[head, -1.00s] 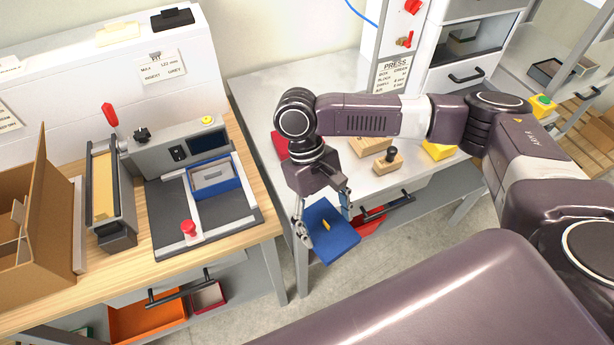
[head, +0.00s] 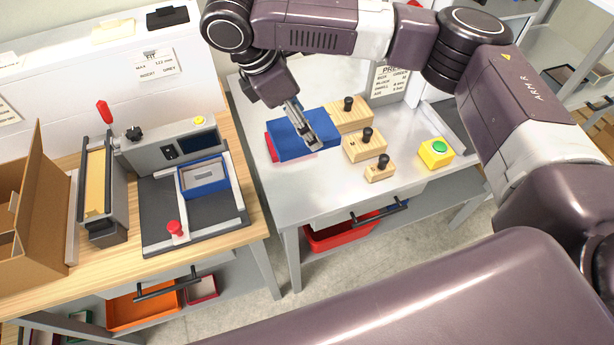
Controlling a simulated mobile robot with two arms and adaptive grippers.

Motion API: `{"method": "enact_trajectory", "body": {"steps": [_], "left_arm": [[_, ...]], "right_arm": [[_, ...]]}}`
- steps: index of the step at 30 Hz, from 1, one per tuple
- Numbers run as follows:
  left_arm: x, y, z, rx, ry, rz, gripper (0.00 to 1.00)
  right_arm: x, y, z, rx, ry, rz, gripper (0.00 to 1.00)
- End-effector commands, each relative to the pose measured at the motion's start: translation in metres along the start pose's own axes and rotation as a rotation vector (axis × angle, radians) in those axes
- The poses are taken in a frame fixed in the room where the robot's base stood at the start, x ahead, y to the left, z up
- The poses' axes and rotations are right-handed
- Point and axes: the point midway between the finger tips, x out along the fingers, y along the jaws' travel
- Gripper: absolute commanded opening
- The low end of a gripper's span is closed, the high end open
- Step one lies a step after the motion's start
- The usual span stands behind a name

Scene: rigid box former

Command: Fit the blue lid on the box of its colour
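The blue lid (head: 285,143) is seen over the left part of the metal table, in front of a red piece (head: 270,148) that it mostly hides. My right gripper (head: 310,138) is at the lid, its visible finger lying along the lid's surface, and appears to hold it. The far finger is hidden, and I cannot tell how high the lid is above the table. The open blue box (head: 205,191) sits in the grey fixture (head: 165,215) on the wooden bench, with a grey insert (head: 205,174) inside. My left gripper is not in view.
Three wooden blocks with black knobs (head: 364,147) stand right of the lid. A yellow box with a green button (head: 434,154) is further right. A red clamp knob (head: 174,228) stands at the fixture's front. An open cardboard box (head: 35,210) is at far left.

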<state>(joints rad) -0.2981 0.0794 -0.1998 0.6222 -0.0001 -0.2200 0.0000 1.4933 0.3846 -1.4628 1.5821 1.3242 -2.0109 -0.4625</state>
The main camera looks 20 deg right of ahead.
Motion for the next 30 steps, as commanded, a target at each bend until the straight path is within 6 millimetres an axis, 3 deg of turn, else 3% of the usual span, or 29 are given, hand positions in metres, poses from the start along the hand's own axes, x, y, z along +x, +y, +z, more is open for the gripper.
{"method": "enact_trajectory", "body": {"steps": [11, 30], "left_arm": [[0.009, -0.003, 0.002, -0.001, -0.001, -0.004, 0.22], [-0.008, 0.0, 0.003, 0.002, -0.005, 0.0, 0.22]], "right_arm": [[0.096, -0.003, -0.041, 0.0, 0.003, -0.008, 0.44], [0.167, -0.001, -0.07, 0.001, 0.0, -0.001, 0.44]]}}
